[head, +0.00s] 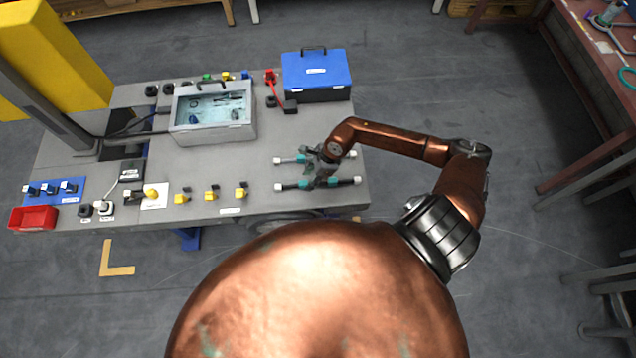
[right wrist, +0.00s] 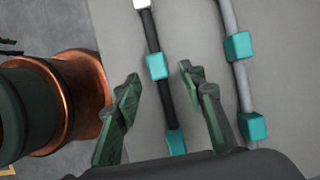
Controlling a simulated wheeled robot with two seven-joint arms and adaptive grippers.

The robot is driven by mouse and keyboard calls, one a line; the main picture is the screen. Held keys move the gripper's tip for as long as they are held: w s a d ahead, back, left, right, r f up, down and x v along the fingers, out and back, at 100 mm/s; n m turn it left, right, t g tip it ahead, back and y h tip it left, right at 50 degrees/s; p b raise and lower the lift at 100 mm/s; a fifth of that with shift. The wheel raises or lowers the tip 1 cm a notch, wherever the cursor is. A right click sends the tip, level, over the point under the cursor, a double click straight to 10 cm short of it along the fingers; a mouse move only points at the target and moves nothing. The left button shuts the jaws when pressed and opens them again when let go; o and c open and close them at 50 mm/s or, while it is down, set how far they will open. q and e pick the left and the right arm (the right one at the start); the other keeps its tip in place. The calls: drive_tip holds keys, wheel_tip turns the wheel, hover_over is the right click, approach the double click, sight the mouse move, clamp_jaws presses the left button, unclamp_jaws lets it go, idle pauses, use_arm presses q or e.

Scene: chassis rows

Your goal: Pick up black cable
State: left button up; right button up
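The black cable (head: 344,182) lies near the front right of the grey worktable, with white ends and teal blocks along it. A grey cable (head: 287,160) with similar blocks lies just behind it. My right gripper (head: 322,174) is over the black cable and hides part of both cables. In the right wrist view my right gripper (right wrist: 160,76) is open, one finger on each side of the black cable (right wrist: 167,103). The grey cable (right wrist: 240,77) runs outside the right finger. I cannot tell whether the fingers touch the black cable. My left gripper is not in view.
The worktable (head: 262,178) also holds a blue toolbox (head: 316,72), a grey case with a clear lid (head: 213,112), a red bin (head: 33,217) and several yellow connectors along the front. The table's right edge is close to the cables.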

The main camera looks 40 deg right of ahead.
sight(306, 182)
drive_tip(key=x, duration=0.3)
drive_tip(key=shift+f, duration=0.15)
clamp_jaws()
idle(0.3)
